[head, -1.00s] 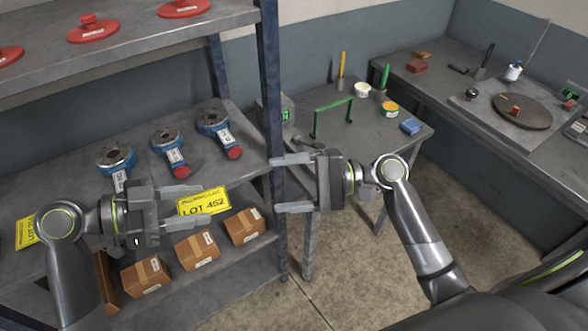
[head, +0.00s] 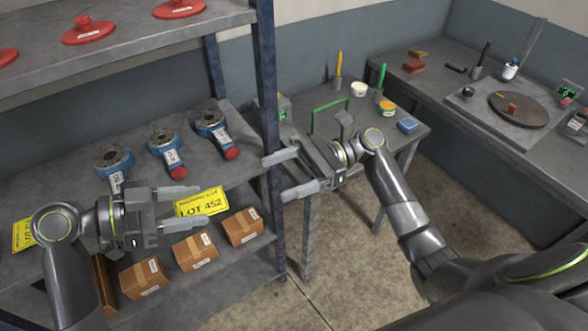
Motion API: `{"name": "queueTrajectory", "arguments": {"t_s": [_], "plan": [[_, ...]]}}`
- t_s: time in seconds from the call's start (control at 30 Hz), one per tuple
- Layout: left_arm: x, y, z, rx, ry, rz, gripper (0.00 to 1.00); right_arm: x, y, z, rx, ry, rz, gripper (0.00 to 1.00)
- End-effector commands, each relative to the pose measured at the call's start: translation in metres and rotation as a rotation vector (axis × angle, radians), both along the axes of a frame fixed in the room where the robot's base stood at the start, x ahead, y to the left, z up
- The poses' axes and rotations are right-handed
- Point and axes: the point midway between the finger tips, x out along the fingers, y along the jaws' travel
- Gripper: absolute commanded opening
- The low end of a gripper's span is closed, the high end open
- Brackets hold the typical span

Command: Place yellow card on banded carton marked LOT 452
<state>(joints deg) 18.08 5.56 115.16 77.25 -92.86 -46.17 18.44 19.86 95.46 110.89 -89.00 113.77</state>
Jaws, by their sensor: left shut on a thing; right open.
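A yellow card (head: 203,202) reading LOT 452 shows at the fingers of my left gripper (head: 205,206), which is shut on it; the exact contact is hard to see. Three brown cartons with tan bands, a left one (head: 143,277), a middle one (head: 195,250) and a right one (head: 242,227), stand on the lower shelf below that gripper. Their small labels are too small to read. Another brown carton side (head: 104,275) is partly hidden by my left arm. My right gripper (head: 275,179) is open and empty in front of the blue shelf post.
Another yellow card (head: 22,235) shows at the left, partly hidden by my arm. Several blue-ringed tools with red ends, one here (head: 212,122), lie on the middle shelf (head: 70,215). The shelf post (head: 266,90) stands between the cartons and a grey table (head: 400,150) with small items.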

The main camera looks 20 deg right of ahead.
Motion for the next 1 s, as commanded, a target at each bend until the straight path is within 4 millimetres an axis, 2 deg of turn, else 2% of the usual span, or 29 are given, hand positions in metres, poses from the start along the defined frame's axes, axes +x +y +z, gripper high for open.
{"name": "queueTrajectory", "arguments": {"t_s": [0.3, 0.5, 0.7, 1.0], "plan": [[0.0, 0.0, 0.0, 0.0, 0.0, 0.0, 0.25, -0.006, 0.058, 0.001, 0.006, -0.003, 0.001, 0.75], [0.0, 0.0, 0.0, 0.0, 0.0, 0.0, 0.25, -0.009, 0.085, 0.001, 0.004, -0.003, 0.0, 0.75], [0.0, 0.0, 0.0, 0.0, 0.0, 0.0, 0.25, -0.01, 0.097, 0.0, 0.001, -0.003, -0.001, 0.75], [0.0, 0.0, 0.0, 0.0, 0.0, 0.0, 0.25, -0.01, 0.099, 0.0, 0.0, -0.003, -0.002, 0.75]]}}
